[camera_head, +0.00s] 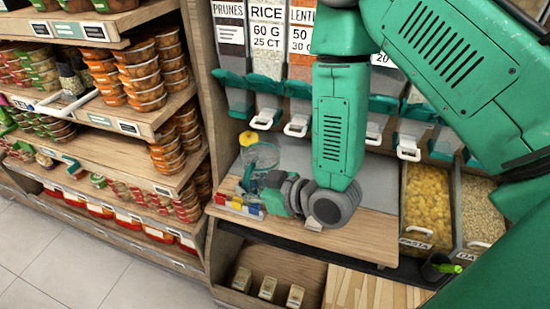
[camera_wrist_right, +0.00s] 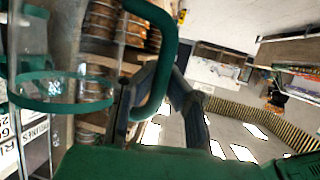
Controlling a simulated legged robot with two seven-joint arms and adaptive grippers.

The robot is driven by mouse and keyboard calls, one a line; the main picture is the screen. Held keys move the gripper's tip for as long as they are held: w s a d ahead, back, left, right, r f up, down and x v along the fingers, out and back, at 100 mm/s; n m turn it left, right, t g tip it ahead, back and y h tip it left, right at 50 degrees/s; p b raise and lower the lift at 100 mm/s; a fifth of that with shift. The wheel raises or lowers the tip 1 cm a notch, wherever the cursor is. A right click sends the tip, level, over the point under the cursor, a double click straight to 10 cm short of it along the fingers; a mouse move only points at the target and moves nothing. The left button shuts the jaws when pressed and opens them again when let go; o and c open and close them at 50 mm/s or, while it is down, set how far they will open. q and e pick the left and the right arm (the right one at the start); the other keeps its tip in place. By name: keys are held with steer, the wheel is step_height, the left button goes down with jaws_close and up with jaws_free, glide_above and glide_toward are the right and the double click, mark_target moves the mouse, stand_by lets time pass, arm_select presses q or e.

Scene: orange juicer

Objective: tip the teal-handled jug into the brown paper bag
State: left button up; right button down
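The clear jug (camera_head: 262,156) shows in the head view above the wooden counter, partly hidden behind my right gripper (camera_head: 268,186). In the right wrist view its transparent body has a teal ring (camera_wrist_right: 62,106) and a teal handle (camera_wrist_right: 172,40). The fingers of my right gripper (camera_wrist_right: 160,78) converge on the handle and appear shut on it. I cannot tell what the jug holds. I cannot make out the brown paper bag in either view. My left gripper is not in view.
Dispensers (camera_head: 268,40) labelled prunes, rice and lentils line the back. Small coloured boxes (camera_head: 240,207) sit on the counter (camera_head: 355,235) beside the gripper. A pasta bin (camera_head: 427,205) stands right; shelves of tubs (camera_head: 140,75) stand left. The counter's front middle is clear.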

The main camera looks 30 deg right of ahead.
steer(key=shift+s+a, duration=1.6)
steer(key=shift+a, duration=0.3)
steer(key=shift+f+b, duration=0.1)
steer(key=shift+b, duration=0.2)
